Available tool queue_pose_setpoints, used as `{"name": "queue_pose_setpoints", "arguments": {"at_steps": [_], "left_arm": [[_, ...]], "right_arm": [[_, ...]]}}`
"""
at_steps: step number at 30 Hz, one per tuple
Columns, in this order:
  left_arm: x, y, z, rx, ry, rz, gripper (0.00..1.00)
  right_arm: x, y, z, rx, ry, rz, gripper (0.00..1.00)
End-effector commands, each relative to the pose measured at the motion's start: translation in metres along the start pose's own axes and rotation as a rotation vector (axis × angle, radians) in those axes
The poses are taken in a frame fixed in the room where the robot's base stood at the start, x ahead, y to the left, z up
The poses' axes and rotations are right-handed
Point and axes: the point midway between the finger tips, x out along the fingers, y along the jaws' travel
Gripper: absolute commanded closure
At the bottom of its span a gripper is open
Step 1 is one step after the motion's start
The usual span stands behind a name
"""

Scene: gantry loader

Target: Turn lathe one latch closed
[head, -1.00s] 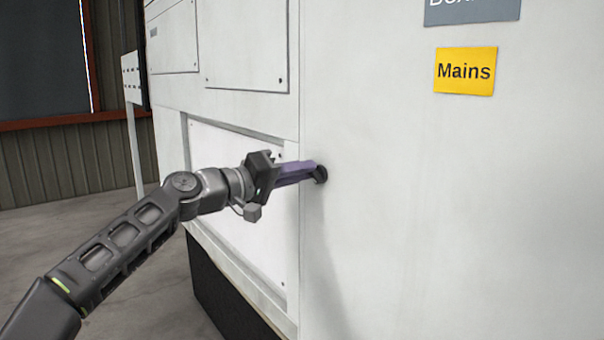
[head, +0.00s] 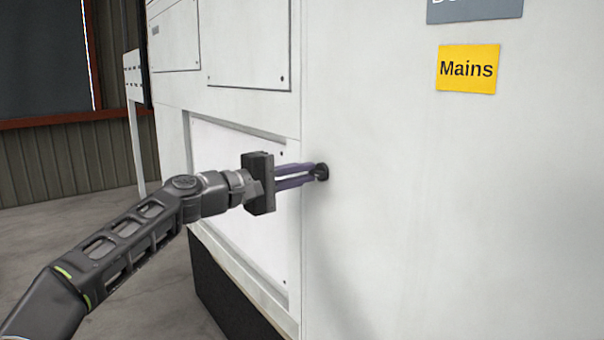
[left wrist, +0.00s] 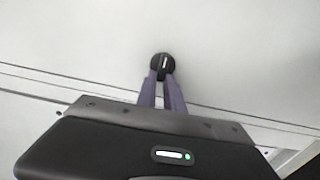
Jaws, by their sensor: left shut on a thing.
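The latch (head: 322,172) is a small round black knob on the white side panel of the lathe (head: 420,220). In the left wrist view the latch (left wrist: 163,65) shows a white mark on its face, running nearly up and down in the picture. My left gripper (head: 314,173) reaches it from the left with its purple fingers. In the left wrist view the left gripper (left wrist: 162,76) has its two fingertips on either side of the knob, shut on it. The fingers hide part of the knob in the head view. My right gripper is not in view.
A yellow "Mains" label (head: 468,69) and a grey sign (head: 474,10) are on the panel above right. A recessed lower panel (head: 225,150) lies behind my left gripper. Open floor (head: 130,290) lies at the left.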

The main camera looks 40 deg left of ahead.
Motion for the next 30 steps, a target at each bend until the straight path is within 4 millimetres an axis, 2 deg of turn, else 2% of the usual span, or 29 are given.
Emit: {"name": "queue_pose_setpoints", "arguments": {"at_steps": [8,9,17,25,30], "left_arm": [[0.0,-0.001,0.0,-0.003,-0.001,-0.001,1.0],[0.0,-0.001,0.0,-0.002,-0.001,-0.001,0.87],[0.0,-0.001,0.0,-0.001,-0.001,-0.001,0.66],[-0.001,-0.001,0.0,-0.001,0.0,0.0,0.66],[-0.011,-0.002,-0.001,-0.002,0.002,-0.001,0.66]], "right_arm": [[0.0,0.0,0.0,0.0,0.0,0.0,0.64],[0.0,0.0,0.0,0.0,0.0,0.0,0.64],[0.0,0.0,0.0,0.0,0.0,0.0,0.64],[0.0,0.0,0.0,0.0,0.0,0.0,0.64],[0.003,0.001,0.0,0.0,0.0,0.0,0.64]]}}
